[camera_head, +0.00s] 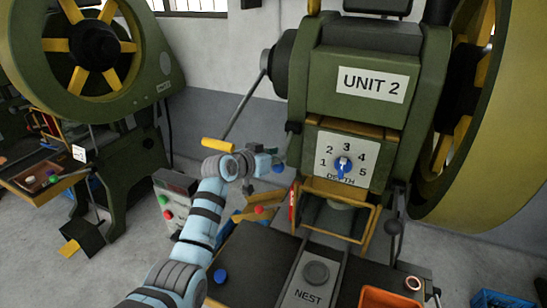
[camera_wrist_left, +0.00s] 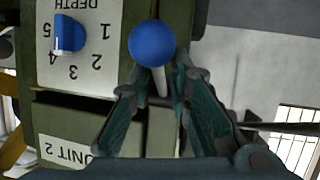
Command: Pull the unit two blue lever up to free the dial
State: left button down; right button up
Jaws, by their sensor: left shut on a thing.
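The blue lever of unit two shows in the head view as a blue ball knob (camera_head: 278,168) left of the dial plate. In the left wrist view, which is upside down, the ball (camera_wrist_left: 152,43) sits on a short pale rod (camera_wrist_left: 161,82). My left gripper (camera_head: 264,166) is at the lever, shut on it; its fingers (camera_wrist_left: 163,90) lie either side of the rod in the wrist view. The blue dial (camera_head: 343,165) is on the white depth plate numbered 1 to 5; it also shows in the wrist view (camera_wrist_left: 68,33). My right gripper is out of view.
A long rod with a yellow handle (camera_head: 217,145) rises just left of my left gripper. The nest block (camera_head: 314,275), a blue button (camera_head: 220,275) and an orange bin (camera_head: 388,298) are below. A red and green button box (camera_head: 176,196) stands left of the press.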

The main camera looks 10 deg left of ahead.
pick_arm(q)
jog(key=shift+d+r, duration=0.2)
jog(key=c, duration=1.8)
grip_release()
jog(key=shift+d, duration=0.1)
jog(key=o, duration=0.6)
jog(key=shift+s+d, duration=0.1)
jog(key=shift+d, duration=0.2)
jog(key=shift+s+a, duration=0.1)
jog(key=shift+a, duration=0.35)
jog(key=v, duration=1.1)
jog(key=shift+s+r, duration=0.2)
jog(key=shift+s, duration=0.15)
